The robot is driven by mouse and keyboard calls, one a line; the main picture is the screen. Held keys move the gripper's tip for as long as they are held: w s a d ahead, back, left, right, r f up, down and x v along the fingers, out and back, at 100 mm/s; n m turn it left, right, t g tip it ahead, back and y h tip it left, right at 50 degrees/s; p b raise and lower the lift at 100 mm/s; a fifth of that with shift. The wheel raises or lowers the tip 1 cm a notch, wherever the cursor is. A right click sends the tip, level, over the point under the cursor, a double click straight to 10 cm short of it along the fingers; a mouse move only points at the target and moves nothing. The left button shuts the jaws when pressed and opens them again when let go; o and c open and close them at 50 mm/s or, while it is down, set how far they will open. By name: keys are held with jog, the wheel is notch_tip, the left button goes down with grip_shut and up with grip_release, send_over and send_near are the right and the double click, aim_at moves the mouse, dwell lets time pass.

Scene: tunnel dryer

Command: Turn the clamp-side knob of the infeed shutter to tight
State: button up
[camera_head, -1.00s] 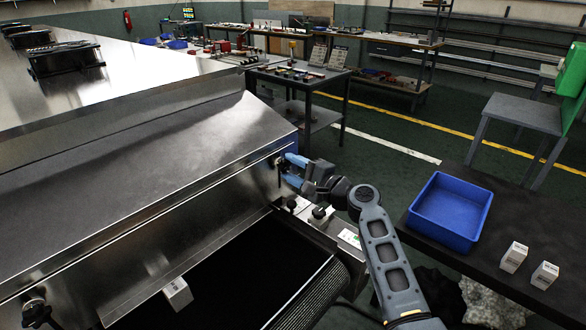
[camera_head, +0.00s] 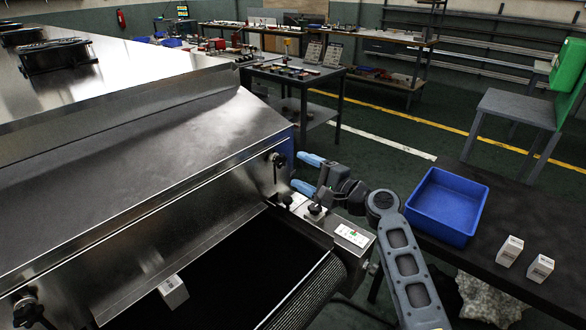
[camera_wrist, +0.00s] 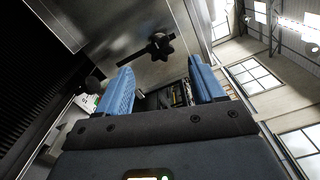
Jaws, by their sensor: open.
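The infeed shutter (camera_head: 150,250) is a sloping metal panel on the dryer's front. A black knob (camera_head: 277,160) sits at its right end, and another black knob (camera_head: 30,308) is at its lower left. I cannot read which one is named clamp-side. My gripper (camera_head: 307,174) is open and empty, just right of the right-end knob and apart from it. In the wrist view a black star-shaped knob (camera_wrist: 160,46) on a metal plate shows beyond the gap between my blue fingertips (camera_wrist: 160,66). Its tight mark cannot be seen.
The dark conveyor belt (camera_head: 240,265) runs below the shutter. A small control box (camera_head: 352,236) and a black-knobbed block (camera_head: 315,212) stand close below my gripper. A blue bin (camera_head: 447,207) and two small white boxes (camera_head: 510,251) (camera_head: 540,268) are on the right-hand table.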

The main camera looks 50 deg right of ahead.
jog(key=shift+s, duration=1.35)
